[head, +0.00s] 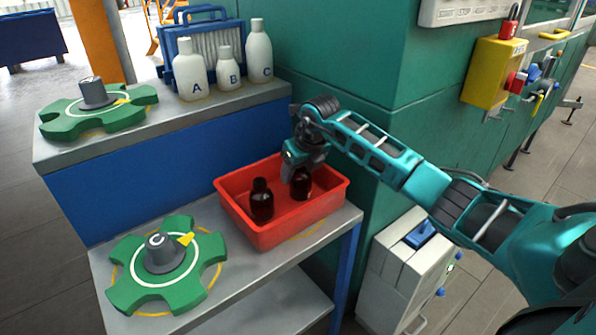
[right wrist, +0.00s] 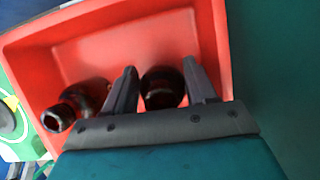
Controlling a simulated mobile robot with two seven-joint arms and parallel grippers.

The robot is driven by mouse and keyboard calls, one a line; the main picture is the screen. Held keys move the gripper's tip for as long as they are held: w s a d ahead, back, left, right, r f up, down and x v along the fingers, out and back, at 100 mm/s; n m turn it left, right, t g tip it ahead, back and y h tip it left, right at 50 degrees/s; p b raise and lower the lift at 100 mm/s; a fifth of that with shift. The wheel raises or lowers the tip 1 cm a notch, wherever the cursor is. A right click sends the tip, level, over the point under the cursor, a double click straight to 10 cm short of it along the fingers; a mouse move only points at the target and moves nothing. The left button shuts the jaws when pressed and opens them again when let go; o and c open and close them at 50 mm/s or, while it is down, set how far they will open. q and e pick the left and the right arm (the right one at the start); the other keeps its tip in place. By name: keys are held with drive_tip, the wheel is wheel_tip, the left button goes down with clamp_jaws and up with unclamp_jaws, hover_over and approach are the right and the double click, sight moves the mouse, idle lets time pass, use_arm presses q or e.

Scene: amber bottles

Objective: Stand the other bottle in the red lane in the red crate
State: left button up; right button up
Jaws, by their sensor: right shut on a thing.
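The red crate (head: 270,234) stands on the lower grey shelf. One dark amber bottle (head: 262,202) stands inside it toward the left, and it also shows in the right wrist view (right wrist: 82,102). My right gripper (head: 300,170) reaches down into the crate, shut on a second dark bottle (head: 303,187). In the right wrist view this bottle (right wrist: 163,88) is between the two fingers (right wrist: 160,72). It looks upright, at or close to the crate floor; its base contact is hard to see. The two bottles are apart. No red lane shows. My left gripper is not in view.
A green star wheel (head: 128,283) with a grey knob lies left of the crate. Another (head: 65,122) lies on the upper shelf, where white bottles A (head: 190,72), B (head: 225,72) and C (head: 259,52) stand. A green wall (head: 345,60) rises behind the crate.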

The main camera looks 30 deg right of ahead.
drive_tip(key=o, duration=1.1)
drive_tip(key=p+v, duration=0.2)
drive_tip(key=v, duration=1)
